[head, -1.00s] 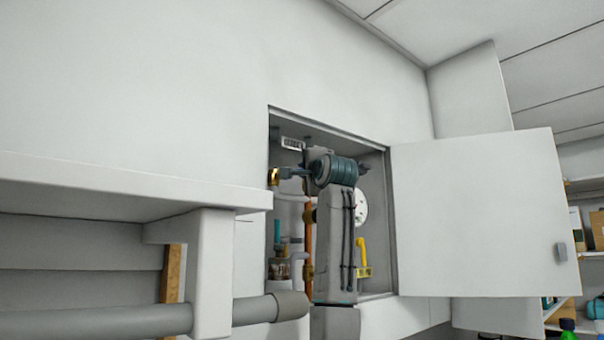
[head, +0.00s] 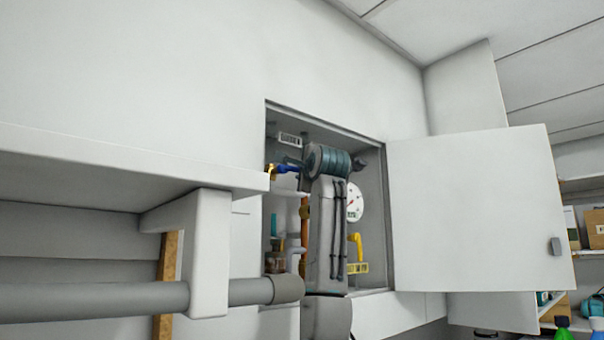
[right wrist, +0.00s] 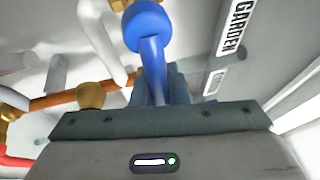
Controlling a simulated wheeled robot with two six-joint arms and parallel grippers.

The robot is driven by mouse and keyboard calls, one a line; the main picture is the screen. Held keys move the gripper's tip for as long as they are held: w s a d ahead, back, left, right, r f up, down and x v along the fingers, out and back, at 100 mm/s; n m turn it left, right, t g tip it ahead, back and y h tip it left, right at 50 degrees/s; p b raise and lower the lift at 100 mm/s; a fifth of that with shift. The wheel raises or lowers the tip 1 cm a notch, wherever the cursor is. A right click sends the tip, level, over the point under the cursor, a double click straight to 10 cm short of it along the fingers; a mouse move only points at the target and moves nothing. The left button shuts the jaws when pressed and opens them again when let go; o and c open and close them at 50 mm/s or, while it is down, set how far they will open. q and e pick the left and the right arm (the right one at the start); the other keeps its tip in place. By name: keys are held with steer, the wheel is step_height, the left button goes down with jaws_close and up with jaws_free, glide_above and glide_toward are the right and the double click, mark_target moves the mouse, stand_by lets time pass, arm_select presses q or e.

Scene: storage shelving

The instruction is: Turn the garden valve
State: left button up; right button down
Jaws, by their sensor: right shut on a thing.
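The garden valve has a blue handle (right wrist: 147,27) with a rounded hub and a narrow lever. A white label reading GARDEN (right wrist: 231,28) is beside it in the right wrist view. My right gripper (right wrist: 165,80) is shut on the lever, whose lower end runs in between the dark fingers. In the head view the blue handle (head: 288,168) shows at the upper left of the open wall cabinet, beside brass (head: 270,172). My right arm reaches up in front of the cabinet and hides part of its inside. My left gripper is out of view.
The cabinet door (head: 470,210) stands open to the right. Inside are a white gauge (head: 355,202), a yellow handle (head: 357,245) and copper pipe (head: 304,230), close to my arm. A white shelf (head: 110,160) juts out at left, with a grey rail (head: 90,297) below it.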

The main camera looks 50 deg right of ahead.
steer(key=c, duration=1.4)
jaws_free()
steer(key=shift+f, duration=0.1)
steer(key=shift+c, duration=0.2)
steer(key=b+v, duration=0.5)
steer(key=v, duration=0.5)
steer(key=shift+s+a, duration=0.15)
steer(key=shift+s, duration=0.2)
steer(key=shift+f, duration=0.1)
